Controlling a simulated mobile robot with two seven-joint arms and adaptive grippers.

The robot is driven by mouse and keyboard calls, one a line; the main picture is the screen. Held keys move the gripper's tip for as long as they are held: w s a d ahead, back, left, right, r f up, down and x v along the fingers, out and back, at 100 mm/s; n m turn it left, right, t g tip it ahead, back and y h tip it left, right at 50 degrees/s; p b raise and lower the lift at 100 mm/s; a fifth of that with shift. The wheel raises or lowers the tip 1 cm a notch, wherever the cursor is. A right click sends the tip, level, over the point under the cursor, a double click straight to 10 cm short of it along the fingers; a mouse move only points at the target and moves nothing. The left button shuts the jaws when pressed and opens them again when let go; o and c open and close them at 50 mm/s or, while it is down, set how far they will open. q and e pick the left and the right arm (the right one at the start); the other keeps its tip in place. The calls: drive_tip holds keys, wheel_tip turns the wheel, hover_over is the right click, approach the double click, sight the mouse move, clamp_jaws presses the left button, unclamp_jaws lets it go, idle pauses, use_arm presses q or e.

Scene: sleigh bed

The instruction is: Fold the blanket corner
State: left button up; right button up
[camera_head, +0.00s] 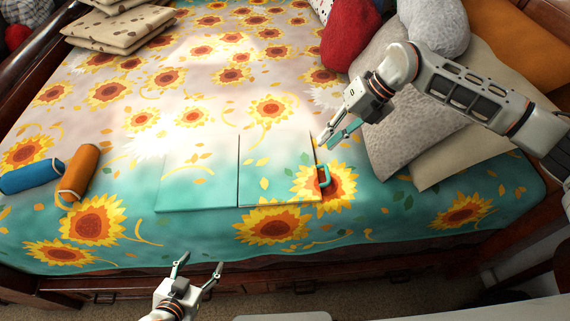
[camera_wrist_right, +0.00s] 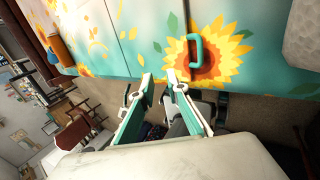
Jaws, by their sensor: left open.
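The blanket (camera_head: 230,75) is a sunflower-print cover over the bed, teal along its near edge. Its corner shows as a flat hinged panel, with a left half (camera_head: 195,188) and a right half (camera_head: 272,178) meeting at a dark seam. A teal handle (camera_head: 324,177) stands at the right half's right edge. It also shows in the right wrist view (camera_wrist_right: 196,51). My right gripper (camera_head: 334,138) is open and empty above the bed, a little behind the handle in the head view. My left gripper (camera_head: 202,263) is open and empty in front of the bed's near edge.
Blue (camera_head: 30,177) and orange (camera_head: 79,173) rolls lie at the left. Folded spotted cloths (camera_head: 118,30) lie at the back left. Red (camera_head: 350,35) and grey (camera_head: 390,125) pillows crowd the right, near my right arm. The blanket's middle is clear.

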wheel_tip(320, 180, up, 6)
drive_tip(key=d, duration=0.1)
drive_tip(key=shift+d, duration=0.15)
idle(0.5)
drive_tip(key=shift+r, duration=0.1)
idle(1.1)
